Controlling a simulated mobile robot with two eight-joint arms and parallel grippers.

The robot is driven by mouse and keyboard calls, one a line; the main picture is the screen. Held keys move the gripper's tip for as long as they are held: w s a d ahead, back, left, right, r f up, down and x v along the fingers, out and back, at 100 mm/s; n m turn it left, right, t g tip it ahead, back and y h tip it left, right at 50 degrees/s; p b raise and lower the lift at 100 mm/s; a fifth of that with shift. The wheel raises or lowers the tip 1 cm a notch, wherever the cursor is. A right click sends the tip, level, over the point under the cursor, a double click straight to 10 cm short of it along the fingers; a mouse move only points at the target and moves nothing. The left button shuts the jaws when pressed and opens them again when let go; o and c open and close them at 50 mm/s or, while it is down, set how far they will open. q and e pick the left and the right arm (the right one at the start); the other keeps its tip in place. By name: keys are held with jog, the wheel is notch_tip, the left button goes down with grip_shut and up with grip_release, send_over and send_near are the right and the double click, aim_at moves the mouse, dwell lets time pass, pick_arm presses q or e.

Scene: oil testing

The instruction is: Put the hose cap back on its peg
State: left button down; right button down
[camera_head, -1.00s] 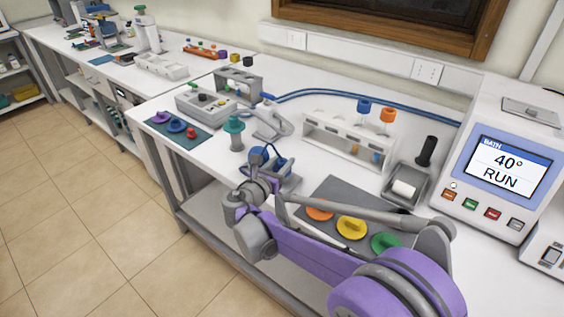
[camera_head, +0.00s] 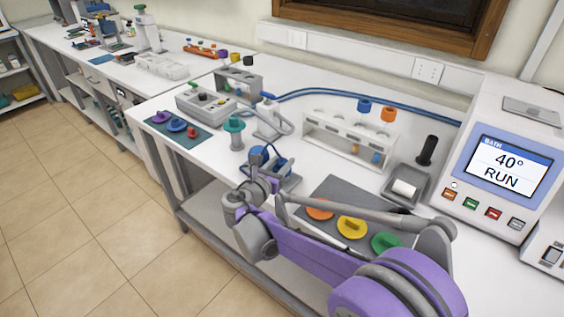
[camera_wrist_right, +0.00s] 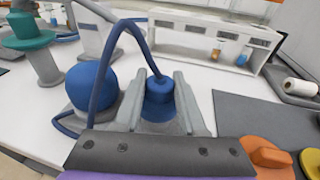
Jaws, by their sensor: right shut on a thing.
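My right gripper (camera_wrist_right: 165,100) is shut on the blue hose cap (camera_wrist_right: 160,98), which stands upright between its grey fingers. A thin blue strap arches up from the cap and comes down at the left. Left of the cap, a blue rounded piece (camera_wrist_right: 92,86) sits on a grey base. In the head view, the gripper (camera_head: 270,184) is low over the front of the bench, beside the blue rounded piece (camera_head: 257,156). The cap's underside is hidden, so I cannot tell whether a peg is under it. My left gripper is not in view.
A teal-topped grey post (camera_head: 235,132) stands to the left. A white rack (camera_head: 345,142) is behind. A dark mat (camera_head: 330,192) with orange, yellow and green discs lies to the right. The bath unit (camera_head: 505,150) stands at far right.

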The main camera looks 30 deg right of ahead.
jog(key=shift+f+b, duration=0.3)
jog(key=shift+f, duration=0.15)
jog(key=c, duration=0.8)
grip_release()
jog(key=shift+o, duration=0.2)
jog(key=p+v, duration=0.1)
jog(key=v, duration=1)
jog(key=shift+f, duration=0.1)
